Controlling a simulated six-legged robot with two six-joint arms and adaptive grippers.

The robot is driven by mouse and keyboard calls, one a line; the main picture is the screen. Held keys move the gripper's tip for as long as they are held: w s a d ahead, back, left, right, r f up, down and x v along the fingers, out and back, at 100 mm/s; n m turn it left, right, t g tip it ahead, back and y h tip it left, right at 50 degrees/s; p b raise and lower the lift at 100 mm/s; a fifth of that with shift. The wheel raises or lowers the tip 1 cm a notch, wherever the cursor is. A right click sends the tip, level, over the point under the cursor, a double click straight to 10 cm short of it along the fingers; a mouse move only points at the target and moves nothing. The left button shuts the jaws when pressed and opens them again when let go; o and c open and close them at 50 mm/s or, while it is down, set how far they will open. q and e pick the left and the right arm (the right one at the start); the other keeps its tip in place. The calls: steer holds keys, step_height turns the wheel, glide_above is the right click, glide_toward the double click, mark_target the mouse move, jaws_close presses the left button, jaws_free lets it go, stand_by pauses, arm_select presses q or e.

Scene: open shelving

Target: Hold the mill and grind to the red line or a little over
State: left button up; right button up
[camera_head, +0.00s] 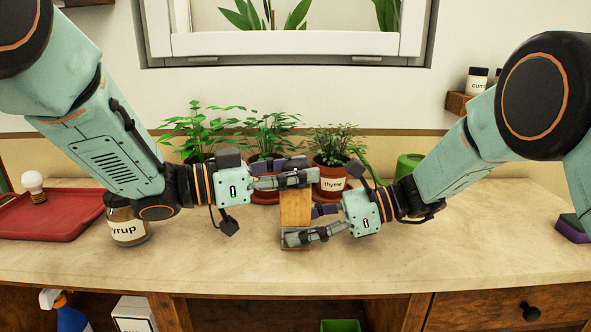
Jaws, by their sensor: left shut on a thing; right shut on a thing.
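The mill (295,208) stands upright near the front of the countertop, with a light wooden body showing between my two grippers. My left gripper (290,180) comes in from the left and is shut on the mill's upper part. My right gripper (310,237) comes in from the right, lower down, and is shut around the mill's lower part. The fingers hide the mill's top and much of its lower section. I cannot make out the red line or any ground contents.
Several potted herbs stand behind the mill, one pot (331,184) labelled thyme. A syrup jar (128,222) and a red tray (50,214) with a white bulb (34,185) are at left. A green container (408,166) stands behind my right arm. A purple sponge (573,228) lies far right.

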mark_target(295, 163)
arm_select(q)
steer(key=shift+g, duration=0.3)
steer(key=m+g, duration=0.2)
steer(key=g, duration=0.1)
steer(key=m+g+h, duration=0.1)
steer(key=m+g, duration=0.1)
steer(key=g, duration=0.1)
steer(key=shift+w+m+g, duration=0.1)
steer(key=shift+m+g, duration=0.2)
steer(key=shift+m+g+y, duration=0.6)
steer(key=shift+m+g, duration=1.2)
steer(key=shift+g, duration=0.9)
steer(key=shift+m+g+y, duration=0.3)
steer(key=shift+m+g, duration=0.2)
steer(key=shift+g, duration=0.2)
steer(key=o, duration=1.2)
step_height(295, 163, up, 10)
